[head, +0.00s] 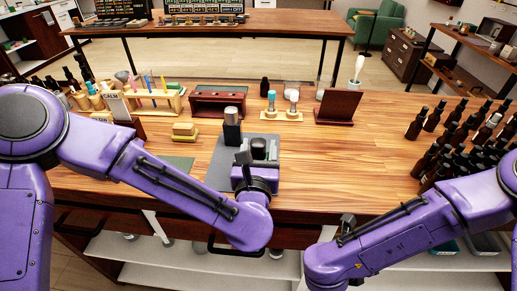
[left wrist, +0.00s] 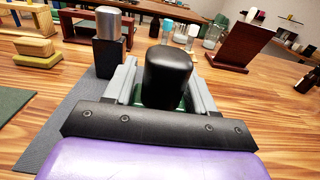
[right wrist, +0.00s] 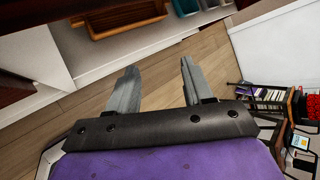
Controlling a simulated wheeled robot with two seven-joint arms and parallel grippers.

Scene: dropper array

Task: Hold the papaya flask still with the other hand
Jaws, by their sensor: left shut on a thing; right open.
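A black-topped flask (head: 258,147) with a little green showing low down stands at the grey mat (head: 218,168); no label is readable, so I take it as the papaya flask. My left gripper (left wrist: 163,97) is shut on this flask (left wrist: 167,75), one finger on each side. The flask looks upright; its lower part is hidden by the gripper. My right gripper (right wrist: 157,82) is open and empty, out over the floor in front of the table. A silver-topped black cylinder (head: 232,125) stands just behind and left of the held flask.
A wooden rack with tubes (head: 155,100) and yellow blocks (head: 184,132) are at left. Several brown bottles (head: 415,124) crowd the right. The table's right middle is clear.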

